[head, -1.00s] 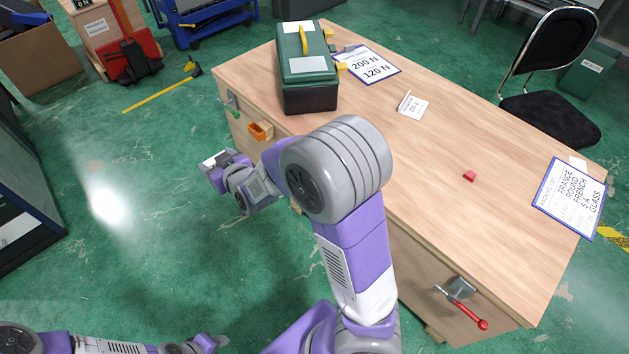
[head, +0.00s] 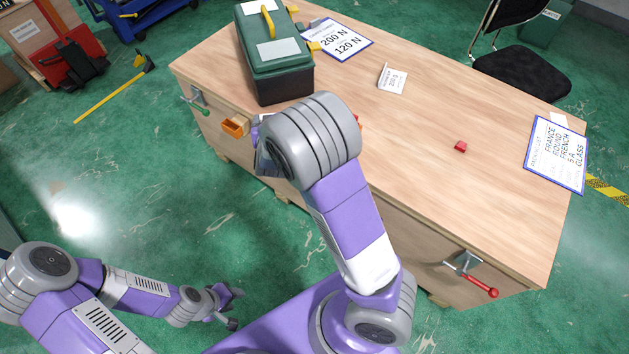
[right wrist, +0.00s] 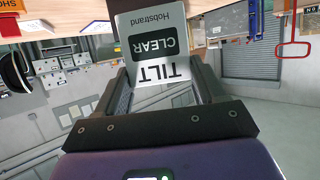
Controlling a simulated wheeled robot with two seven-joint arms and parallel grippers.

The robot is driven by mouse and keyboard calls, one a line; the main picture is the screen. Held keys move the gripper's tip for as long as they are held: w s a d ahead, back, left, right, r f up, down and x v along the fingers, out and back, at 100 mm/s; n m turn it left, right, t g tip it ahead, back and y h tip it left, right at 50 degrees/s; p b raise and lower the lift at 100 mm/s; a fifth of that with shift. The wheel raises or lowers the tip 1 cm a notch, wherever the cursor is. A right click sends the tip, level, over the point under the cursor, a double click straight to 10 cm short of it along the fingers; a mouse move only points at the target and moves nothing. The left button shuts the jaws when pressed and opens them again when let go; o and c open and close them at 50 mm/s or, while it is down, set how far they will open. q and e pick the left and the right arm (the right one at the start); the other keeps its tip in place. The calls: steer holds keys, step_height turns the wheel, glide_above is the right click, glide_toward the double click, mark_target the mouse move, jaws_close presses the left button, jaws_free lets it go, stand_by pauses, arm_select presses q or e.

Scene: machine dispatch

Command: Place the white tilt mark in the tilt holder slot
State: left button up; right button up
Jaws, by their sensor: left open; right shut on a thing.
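The white tilt mark (right wrist: 156,16) is a flat card with a black CLEAR panel and the word TILT, upside down in the right wrist view. My right gripper (right wrist: 165,82) is shut on it. My left gripper (head: 224,304) is open and empty, low over the floor.
The wooden crate top (head: 430,190) carries a green toolbox (head: 275,52), a folded white card (head: 392,79), a small red block (head: 460,146) and blue-edged sheets (head: 557,155). A red-handled clamp (head: 472,280) sticks out from the near side.

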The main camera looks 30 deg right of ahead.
steer(key=shift+s+d+f+m+g+h+b, duration=0.7)
steer(key=shift+s+d+f+m+g+h, duration=0.65)
steer(key=shift+f, duration=2.6)
steer(key=shift+s+d+f+m+g+h+b, duration=1)
steer(key=shift+f+m, duration=0.6)
steer(key=shift+f, duration=2.3)
steer(key=shift+s+d+f+m+g+h+b, duration=0.45)
steer(key=shift+s+d+f+m+g+h, duration=0.8)
steer(key=shift+f, duration=2.7)
steer(key=shift+s+d, duration=0.1)
steer(key=shift+d, duration=0.05)
steer(key=shift+f, duration=0.2)
steer(key=o, duration=1)
steer(key=shift+r, duration=0.1)
